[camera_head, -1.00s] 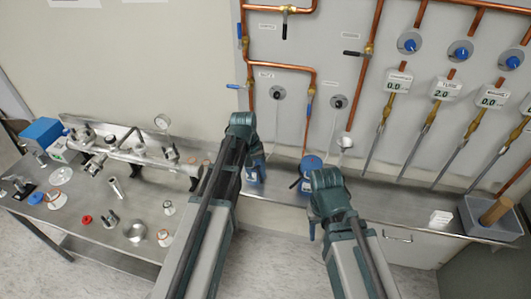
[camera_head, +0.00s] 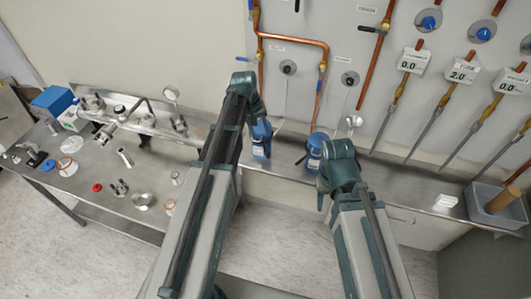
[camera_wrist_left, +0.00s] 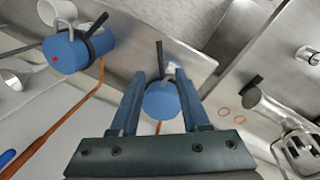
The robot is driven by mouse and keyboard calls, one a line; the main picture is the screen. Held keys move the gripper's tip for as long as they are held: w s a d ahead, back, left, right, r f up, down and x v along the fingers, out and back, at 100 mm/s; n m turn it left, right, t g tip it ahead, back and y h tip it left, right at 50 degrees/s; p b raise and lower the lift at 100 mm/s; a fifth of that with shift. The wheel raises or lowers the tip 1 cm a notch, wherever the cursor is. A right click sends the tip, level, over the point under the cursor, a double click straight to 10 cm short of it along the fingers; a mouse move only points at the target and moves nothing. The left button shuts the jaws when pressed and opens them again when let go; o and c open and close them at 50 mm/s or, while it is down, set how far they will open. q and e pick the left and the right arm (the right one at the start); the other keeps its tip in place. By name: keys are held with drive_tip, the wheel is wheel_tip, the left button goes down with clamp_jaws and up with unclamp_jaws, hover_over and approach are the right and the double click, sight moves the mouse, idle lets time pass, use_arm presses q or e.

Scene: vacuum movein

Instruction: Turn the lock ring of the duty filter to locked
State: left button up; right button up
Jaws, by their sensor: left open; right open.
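Two blue filter canisters with black levers stand side by side on the narrow ledge under the panel; I cannot tell which is the duty filter. The left canister (camera_head: 261,143) is below my left gripper. The right canister (camera_head: 314,152) also shows in the left wrist view (camera_wrist_left: 68,52), with a red dot. My right gripper (camera_head: 323,192) is beside it, open, fingers down.
Copper pipes (camera_head: 300,42) and gauges with digital displays (camera_head: 464,73) cover the panel. A grey bin (camera_head: 500,212) and a white block (camera_head: 446,200) sit at right. A steel bench (camera_head: 110,215) with loose parts stands left.

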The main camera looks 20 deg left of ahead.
sight(266, 152)
use_arm(q)
drive_tip(key=f+b, duration=0.3)
drive_tip(key=d+f+b, duration=0.1)
drive_tip(key=f+b, duration=0.2)
drive_tip(key=f, duration=0.1)
drive_tip(key=w+f+b, duration=0.1)
drive_tip(key=f+b, duration=0.2)
drive_tip(key=shift+d+f, duration=0.25)
drive_tip(key=shift+d, duration=0.15)
clamp_jaws()
idle(1.0)
